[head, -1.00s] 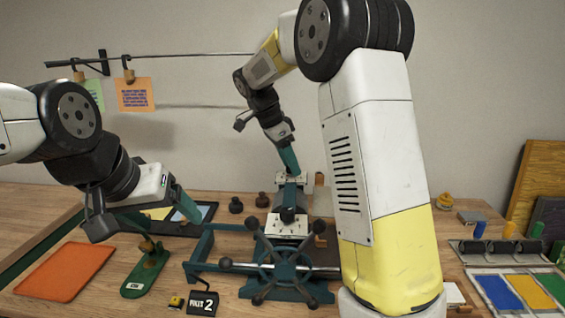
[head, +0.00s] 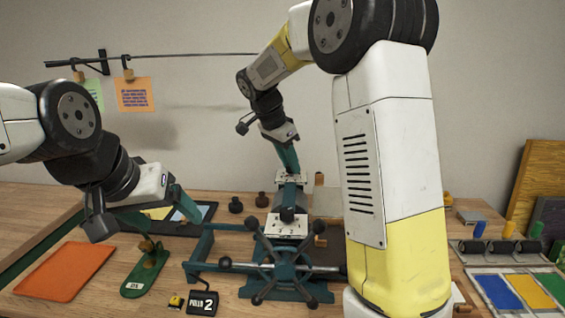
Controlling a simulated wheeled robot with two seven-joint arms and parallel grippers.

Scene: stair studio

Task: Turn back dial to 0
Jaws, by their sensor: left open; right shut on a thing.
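The green press (head: 205,243) stands mid-table, with a spoked wheel (head: 280,268) at its front. A white plate with small marks (head: 284,229) sits on it behind the wheel. A second pale plate (head: 291,177) is at the far end, where the back dial is; the dial itself is mostly hidden and its reading is too small to tell. My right gripper (head: 290,168) reaches down at this far end, shut on what seems to be the back dial. My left gripper (head: 160,212) is open above the left side of the table, apart from the press.
A green board with a knob (head: 150,272) and an orange tray (head: 65,270) lie at left. A black "PULLS 2" sign (head: 202,302) stands in front of the press. Dark knobs (head: 236,205) stand behind it. Coloured panels (head: 530,290) lie at right.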

